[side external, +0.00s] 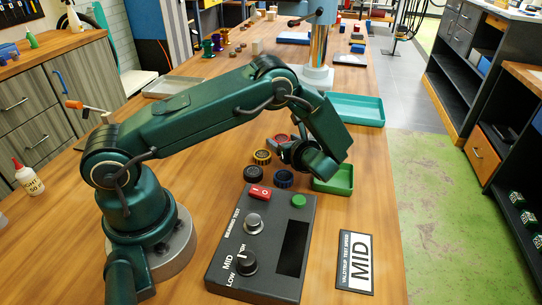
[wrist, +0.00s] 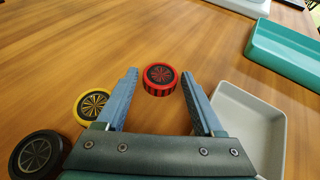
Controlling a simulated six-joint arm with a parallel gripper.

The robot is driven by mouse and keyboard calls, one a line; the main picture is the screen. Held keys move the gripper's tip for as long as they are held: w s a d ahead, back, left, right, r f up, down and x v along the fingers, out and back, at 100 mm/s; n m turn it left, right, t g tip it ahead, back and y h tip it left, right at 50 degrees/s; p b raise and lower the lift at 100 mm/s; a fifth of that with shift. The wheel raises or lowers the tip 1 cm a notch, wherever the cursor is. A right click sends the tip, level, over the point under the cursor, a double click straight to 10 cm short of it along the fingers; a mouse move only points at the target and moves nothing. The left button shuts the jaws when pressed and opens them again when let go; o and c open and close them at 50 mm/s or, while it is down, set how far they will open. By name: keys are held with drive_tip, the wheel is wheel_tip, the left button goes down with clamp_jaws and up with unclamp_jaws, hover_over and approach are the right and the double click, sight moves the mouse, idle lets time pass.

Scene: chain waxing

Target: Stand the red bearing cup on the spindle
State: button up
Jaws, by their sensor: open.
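The red bearing cup (wrist: 160,79) lies on the wooden table, a round ribbed piece with a dark spoked centre. In the wrist view it appears between the tips of my open gripper (wrist: 159,75), with gaps to both fingers; their height above it is hard to judge. In the side view the red cup (side external: 281,139) is partly hidden by my gripper (side external: 285,153). A short silver post (side external: 253,221), which looks like the spindle, stands bare on the dark box (side external: 222,268) lettered "BEARING TEST".
Yellow (side external: 262,157), black (side external: 253,174) and blue (side external: 283,178) cups lie close by. A green tray (side external: 345,191) is right of them. A teal tray (side external: 372,123) lies farther back. A "MID" card (side external: 345,286) lies right of the box.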

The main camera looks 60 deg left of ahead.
drive_tip(key=shift+a, duration=0.1)
clamp_jaws()
drive_tip(key=shift+r, duration=0.1)
